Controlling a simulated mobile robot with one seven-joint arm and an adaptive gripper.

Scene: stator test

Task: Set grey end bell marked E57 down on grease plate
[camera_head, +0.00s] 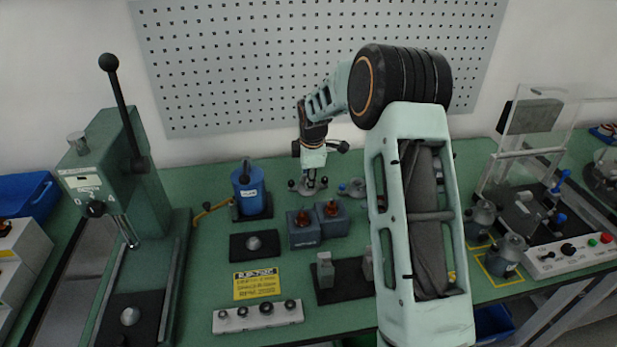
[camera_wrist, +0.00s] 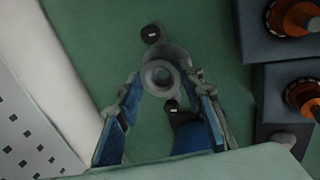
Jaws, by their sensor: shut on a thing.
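My gripper (camera_head: 310,180) is at the back of the green bench, left of centre, pointing down. In the wrist view its blue-padded fingers (camera_wrist: 166,88) are shut on a grey end bell (camera_wrist: 180,58), a ring-shaped part with a central hole. Two dark tabs with small pale marks show beside it, too small to read. The end bell also shows under my gripper in the head view (camera_head: 308,188); I cannot tell whether it touches the bench. A dark plate with a silver dome (camera_head: 240,254) lies nearer the front; I cannot tell for certain that it is the grease plate.
A blue canister (camera_head: 249,194) stands left of my gripper. Two blue-grey blocks with copper-coloured parts (camera_head: 304,236) are in front of it. A green press (camera_head: 110,170) stands at the left, and a clear-guarded test rig (camera_head: 535,150) at the right. My arm hides part of the bench.

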